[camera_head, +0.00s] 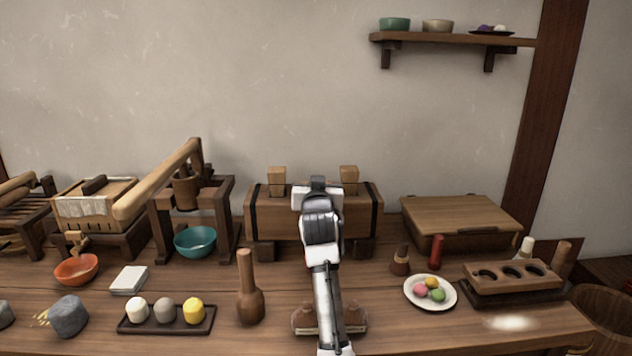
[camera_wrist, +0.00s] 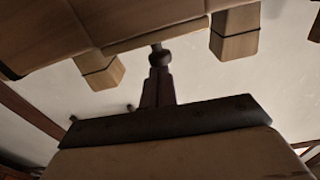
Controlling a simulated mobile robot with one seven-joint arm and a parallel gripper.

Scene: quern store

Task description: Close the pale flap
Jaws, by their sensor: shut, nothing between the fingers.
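I cannot pick out a pale flap with certainty. The palest cover is on the tan box (camera_head: 95,203) at the left, with whitish cloth over its front edge and a dark handle on top. My gripper (camera_head: 318,184) is in front of the banded wooden chest (camera_head: 270,217), far to the right of that box. In the wrist view the shut fingers (camera_wrist: 158,66) are empty and point at the chest (camera_wrist: 130,18), which appears upside down. Whether they touch it, I cannot tell. My arm hides the chest's middle.
Two wooden blocks stand on the chest. A lever stand (camera_head: 222,205) with a teal bowl (camera_head: 195,241) is to its left. A flat lidded box (camera_head: 460,220), a plate of sweets (camera_head: 448,300) and a holed block (camera_head: 512,277) are right. A wooden bottle (camera_head: 250,303) stands in front.

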